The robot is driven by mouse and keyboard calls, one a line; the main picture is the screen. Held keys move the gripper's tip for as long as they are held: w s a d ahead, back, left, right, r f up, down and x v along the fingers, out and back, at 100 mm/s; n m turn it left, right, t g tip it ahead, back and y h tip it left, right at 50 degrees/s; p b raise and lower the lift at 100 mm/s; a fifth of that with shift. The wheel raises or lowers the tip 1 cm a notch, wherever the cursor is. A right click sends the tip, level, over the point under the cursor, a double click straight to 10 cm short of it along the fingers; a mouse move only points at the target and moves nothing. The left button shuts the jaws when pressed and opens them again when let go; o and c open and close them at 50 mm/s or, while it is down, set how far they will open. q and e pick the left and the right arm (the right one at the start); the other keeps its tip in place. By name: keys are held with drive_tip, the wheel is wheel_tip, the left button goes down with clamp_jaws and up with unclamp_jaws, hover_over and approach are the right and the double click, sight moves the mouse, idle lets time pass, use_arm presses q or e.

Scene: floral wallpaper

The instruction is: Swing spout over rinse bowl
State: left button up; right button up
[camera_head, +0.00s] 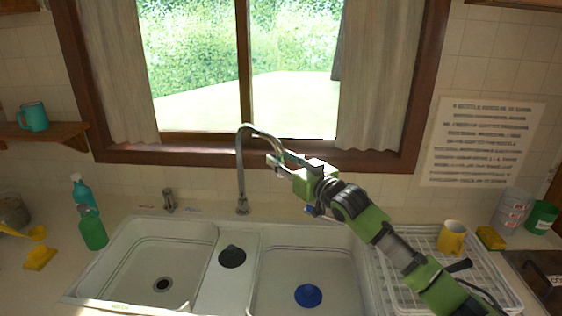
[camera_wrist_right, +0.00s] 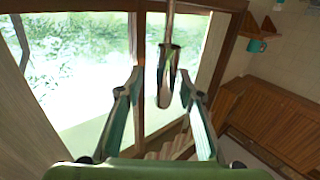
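The metal gooseneck spout (camera_head: 240,165) rises from the counter behind the sink. Its curved end reaches right, to my right gripper (camera_head: 273,163). In the right wrist view the spout (camera_wrist_right: 168,58) shows between the two fingertips of my right gripper (camera_wrist_right: 161,80), with gaps on both sides. The fingers are open, and I see no clear contact. The white sink has a left bowl (camera_head: 135,262) with an open drain and a right bowl (camera_head: 340,275) with a blue plug (camera_head: 308,295). Which one is the rinse bowl is not marked. My left gripper is not in view.
A window with a wooden frame (camera_head: 250,155) and curtains stands behind the spout. A dish rack (camera_head: 385,270) with a yellow mug (camera_head: 452,237) is at the right. Green bottles (camera_head: 92,228) stand at the left. A black plug (camera_head: 232,257) lies between the bowls.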

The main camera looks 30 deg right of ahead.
drive_tip(key=shift+f, duration=0.15)
drive_tip(key=shift+s, duration=0.1)
drive_tip(key=shift+s+a, duration=0.1)
drive_tip(key=shift+s, duration=0.15)
drive_tip(key=s+d, duration=0.1)
drive_tip(key=s, duration=1)
drive_tip(key=shift+d, duration=0.15)
drive_tip(key=shift+s, duration=0.1)
